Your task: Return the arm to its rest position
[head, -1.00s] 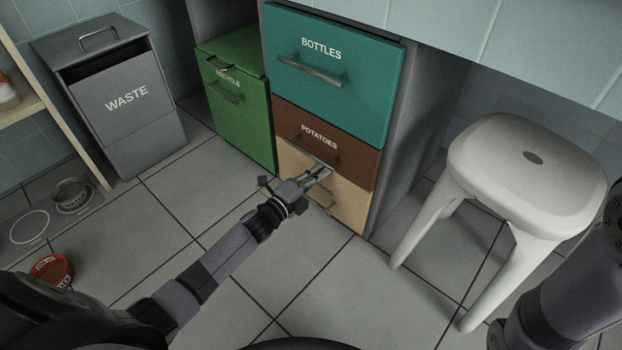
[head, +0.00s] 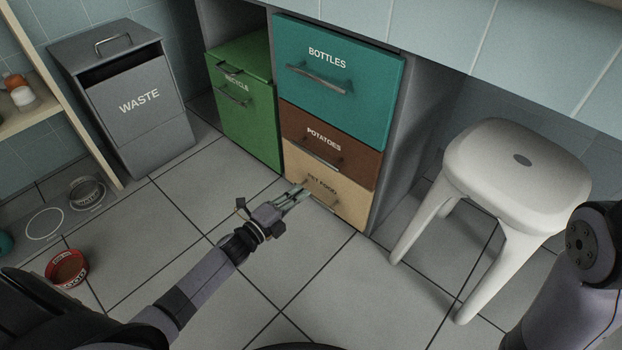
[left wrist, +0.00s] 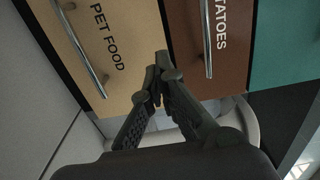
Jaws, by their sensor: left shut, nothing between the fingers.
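My left gripper (head: 298,191) is shut and empty in the head view, in front of the lower left part of the tan pet food drawer (head: 338,205). In the left wrist view its closed fingertips (left wrist: 157,62) appear in front of the pet food drawer (left wrist: 115,60), near the edge of the brown potatoes drawer (left wrist: 191,42). Both drawers look closed. My right arm (head: 590,265) shows at the right edge of the head view, and its gripper is out of view.
A white stool (head: 520,165) stands to the right. A green recycle bin (head: 243,120), a teal bottles drawer (head: 338,90) and a grey waste bin (head: 135,105) stand behind. A red bowl (head: 68,268) is on the floor at left. The tiled floor between is clear.

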